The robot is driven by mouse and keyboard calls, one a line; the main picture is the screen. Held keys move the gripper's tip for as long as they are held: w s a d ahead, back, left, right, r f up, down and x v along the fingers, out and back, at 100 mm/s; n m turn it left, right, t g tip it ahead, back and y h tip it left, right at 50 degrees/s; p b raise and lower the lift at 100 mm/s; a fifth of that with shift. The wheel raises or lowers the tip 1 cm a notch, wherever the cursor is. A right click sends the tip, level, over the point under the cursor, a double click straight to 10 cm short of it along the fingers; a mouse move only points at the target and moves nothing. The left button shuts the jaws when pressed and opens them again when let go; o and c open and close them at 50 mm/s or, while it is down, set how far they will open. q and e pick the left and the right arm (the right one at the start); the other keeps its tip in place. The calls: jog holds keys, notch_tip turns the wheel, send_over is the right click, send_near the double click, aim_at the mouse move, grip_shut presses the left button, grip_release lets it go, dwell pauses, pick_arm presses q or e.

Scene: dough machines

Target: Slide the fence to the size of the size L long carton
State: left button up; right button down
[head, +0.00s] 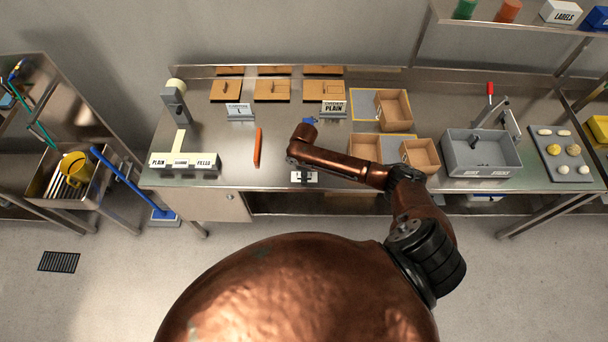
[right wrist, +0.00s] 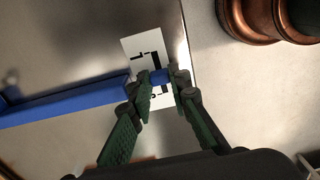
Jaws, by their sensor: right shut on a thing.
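The blue fence (right wrist: 65,103) is a long bar lying across the steel table in the right wrist view. My right gripper (right wrist: 160,78) is shut on its blue near end, above a white size card (right wrist: 140,45) with black marks and a large L. The card also shows at the table's front edge in the head view (head: 304,177). A sign (head: 240,111) seems to bear an L. Open cartons (head: 393,110) stand right of my arm; their sizes are unclear. My left gripper is out of view.
Flat cartons (head: 272,90) lie at the back. An orange bar (head: 258,147) lies left of my wrist. A tape dispenser (head: 175,103) and a labelled tray (head: 183,163) are at the left. A grey bin (head: 481,155) stands at the right.

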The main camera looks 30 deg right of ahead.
aim_at(312, 179)
jog(key=shift+d, duration=0.1)
jog(key=shift+s+d+r+p, duration=0.1)
jog(key=shift+s+d+p, duration=0.3)
jog(key=shift+d+p, duration=0.2)
jog(key=shift+s+d+p, duration=0.4)
jog(key=shift+d+p, duration=0.1)
jog(key=shift+d, duration=0.15)
jog(key=shift+s+d, duration=0.15)
jog(key=shift+d, duration=0.2)
jog(key=c, duration=2.1)
grip_release()
jog(key=shift+a, duration=0.2)
jog(key=shift+r, duration=0.3)
notch_tip(312, 179, up, 11)
jog(key=shift+d+r, duration=0.1)
jog(key=shift+d, duration=0.05)
